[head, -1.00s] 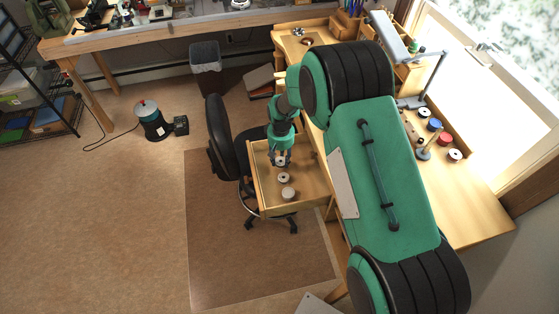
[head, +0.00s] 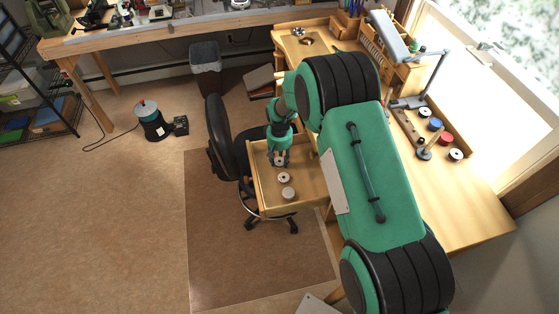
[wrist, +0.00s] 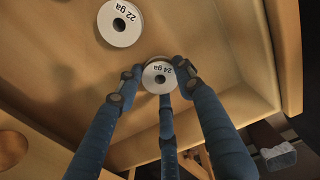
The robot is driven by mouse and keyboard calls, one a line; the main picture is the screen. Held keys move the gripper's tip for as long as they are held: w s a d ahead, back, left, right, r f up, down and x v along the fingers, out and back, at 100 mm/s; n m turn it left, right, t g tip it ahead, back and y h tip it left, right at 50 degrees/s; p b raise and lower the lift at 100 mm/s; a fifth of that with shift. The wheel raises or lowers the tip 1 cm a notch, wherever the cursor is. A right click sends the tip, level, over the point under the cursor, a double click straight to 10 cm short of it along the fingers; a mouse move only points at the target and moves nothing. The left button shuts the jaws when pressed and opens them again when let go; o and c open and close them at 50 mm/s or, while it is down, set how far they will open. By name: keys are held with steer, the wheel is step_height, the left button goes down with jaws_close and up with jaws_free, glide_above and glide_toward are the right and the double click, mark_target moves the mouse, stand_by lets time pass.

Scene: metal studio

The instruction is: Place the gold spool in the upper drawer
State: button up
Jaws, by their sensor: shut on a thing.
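The upper drawer (head: 310,198) is pulled out from the desk and open at the top. My gripper (head: 279,160) reaches down into its far part. In the wrist view my gripper (wrist: 159,82) has its fingers closed around a spool (wrist: 158,78) with a white top marked "24 ga". I take it to be the gold spool, but its wire colour is mostly hidden. It is inside the drawer walls, at or close to the floor; I cannot tell if it touches. Another white-topped spool (wrist: 120,22), marked "22 ga", stands apart from it on the drawer floor.
A black office chair (head: 222,140) is close against the drawer's left side. More spools, including a red one (head: 446,139), stand on the desk (head: 470,205) by the window. A lamp (head: 430,85) rises there.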

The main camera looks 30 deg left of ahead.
steer(key=shift+f, duration=0.35)
steer(key=o, duration=1.2)
steer(key=shift+c, duration=0.2)
steer(key=shift+r, duration=0.15)
step_height(320, 180, up, 12)
steer(key=p, duration=0.1)
steer(key=shift+r, duration=0.1)
stand_by(0.5)
